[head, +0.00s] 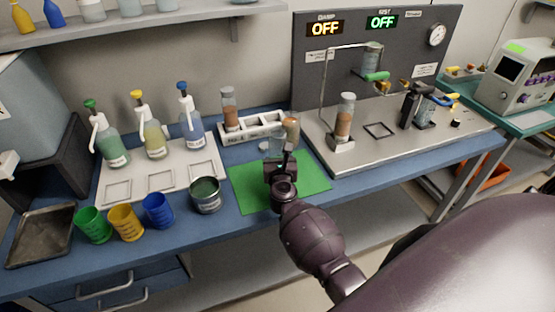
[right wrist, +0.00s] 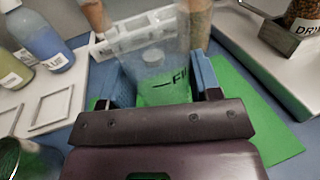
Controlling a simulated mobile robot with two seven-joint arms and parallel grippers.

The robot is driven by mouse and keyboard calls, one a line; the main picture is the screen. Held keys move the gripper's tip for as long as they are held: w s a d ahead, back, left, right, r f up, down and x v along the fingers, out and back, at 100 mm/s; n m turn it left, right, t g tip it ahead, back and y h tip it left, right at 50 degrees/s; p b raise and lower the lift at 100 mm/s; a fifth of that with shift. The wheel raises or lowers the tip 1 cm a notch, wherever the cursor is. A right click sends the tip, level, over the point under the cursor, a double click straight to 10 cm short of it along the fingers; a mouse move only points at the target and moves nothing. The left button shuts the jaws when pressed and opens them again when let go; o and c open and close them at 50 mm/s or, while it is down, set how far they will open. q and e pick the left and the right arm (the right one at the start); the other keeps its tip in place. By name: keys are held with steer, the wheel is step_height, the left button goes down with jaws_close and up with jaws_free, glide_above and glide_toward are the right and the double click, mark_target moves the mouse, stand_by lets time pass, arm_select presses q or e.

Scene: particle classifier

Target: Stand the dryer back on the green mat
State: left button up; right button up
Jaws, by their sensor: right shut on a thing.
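My right gripper (head: 282,160) is over the green mat (head: 315,178), shut on a clear vessel (head: 277,142). In the right wrist view, the vessel (right wrist: 160,80) stands between the two blue fingers (right wrist: 160,88) and carries dark lettering starting "FI". Green shows through it; I cannot tell whether its base touches the mat. A tube of brown beads (head: 343,127) stands upright in a metal holder on the grey bench. In the right wrist view, its holder (right wrist: 292,38) has a label starting "DRY". My left gripper is out of view.
A white rack (head: 258,132) with a brown-filled tube (head: 230,115) is behind the mat. A tan-filled tube (head: 291,130) is close behind the vessel. A grey tin (head: 206,197) stands left of the mat. The mat's right part is clear.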

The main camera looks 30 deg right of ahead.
steer(key=shift+f, duration=0.2)
steer(key=o, duration=1.1)
